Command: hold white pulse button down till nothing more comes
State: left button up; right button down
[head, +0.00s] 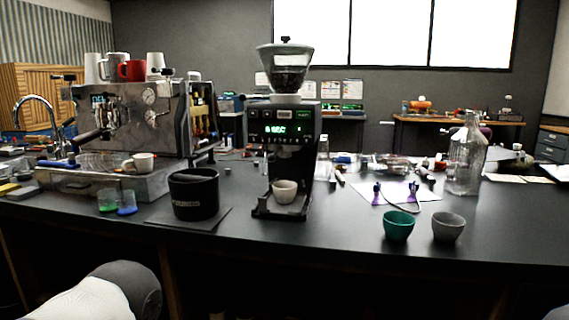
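A black coffee grinder (299,122) with a clear hopper of dark beans (286,70) stands upright in the middle of the counter. Its front has a lit green display (276,129) and a row of small pale controls just below. Which of these is the white pulse button is too small to tell. A small white cup (285,190) stands on the grinder's base under the outlet; its contents are hidden. A white and grey part of my arm shows at the lower left. Neither gripper is in view, and nothing of mine touches the grinder.
A black knock bin (194,195) stands left of the grinder, beside a steel espresso machine (135,120). Right are a teal cup (399,226), a grey cup (448,227) and a glass bottle (466,155). The dark counter (340,225) is clear in front of the grinder.

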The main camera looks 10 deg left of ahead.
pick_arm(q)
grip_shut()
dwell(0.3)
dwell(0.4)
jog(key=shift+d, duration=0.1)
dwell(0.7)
